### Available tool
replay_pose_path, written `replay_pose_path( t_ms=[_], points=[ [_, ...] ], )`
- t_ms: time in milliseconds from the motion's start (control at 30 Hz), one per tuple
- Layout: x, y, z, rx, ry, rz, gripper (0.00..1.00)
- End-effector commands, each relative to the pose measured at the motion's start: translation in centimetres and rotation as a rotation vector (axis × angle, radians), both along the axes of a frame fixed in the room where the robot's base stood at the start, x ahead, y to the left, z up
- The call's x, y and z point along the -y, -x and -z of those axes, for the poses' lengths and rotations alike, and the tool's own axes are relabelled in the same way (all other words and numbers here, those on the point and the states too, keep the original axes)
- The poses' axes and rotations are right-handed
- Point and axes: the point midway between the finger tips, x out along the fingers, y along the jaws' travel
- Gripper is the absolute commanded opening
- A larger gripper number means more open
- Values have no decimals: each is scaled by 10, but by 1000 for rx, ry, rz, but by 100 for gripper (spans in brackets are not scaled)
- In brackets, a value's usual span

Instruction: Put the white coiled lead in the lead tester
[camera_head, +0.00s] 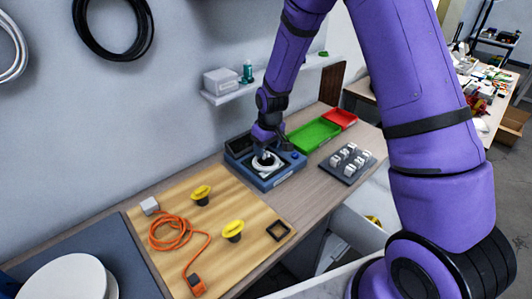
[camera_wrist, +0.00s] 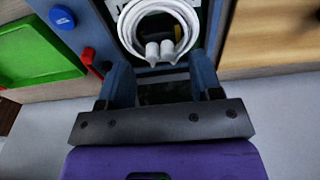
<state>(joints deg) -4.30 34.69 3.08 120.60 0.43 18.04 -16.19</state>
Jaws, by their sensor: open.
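The white coiled lead (camera_head: 266,163) lies in the recess of the blue lead tester (camera_head: 283,178). In the wrist view the lead (camera_wrist: 135,22) forms a round coil, with two white plugs side by side at its near edge. The tester (camera_wrist: 98,25) shows a blue button and a red part on its left side there. My gripper (camera_head: 264,154) is over the tester, close above the lead. In the wrist view its two fingers (camera_wrist: 161,84) stand apart, with nothing between them, just short of the plugs. The gap between fingers and coil is hard to judge.
A green tray (camera_head: 313,135) and a red tray (camera_head: 341,119) lie behind the tester. A dark rack of white pieces (camera_head: 347,161) is to the right. A wooden board (camera_head: 172,211) holds an orange cord (camera_head: 170,234) and yellow knobs. A shelf (camera_head: 222,97) is above.

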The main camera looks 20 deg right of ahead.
Motion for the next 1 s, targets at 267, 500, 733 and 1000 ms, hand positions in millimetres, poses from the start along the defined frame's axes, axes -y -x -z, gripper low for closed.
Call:
replay_pose_path(
  t_ms=[267,500,733,1000],
  points=[
    [3,5,-54,3,0,1,59],
    [4,9,-83,1,0,1,59],
    [5,10,-90,0,0,1,59],
    [12,27,-132,34,3,30,59]
  ],
)
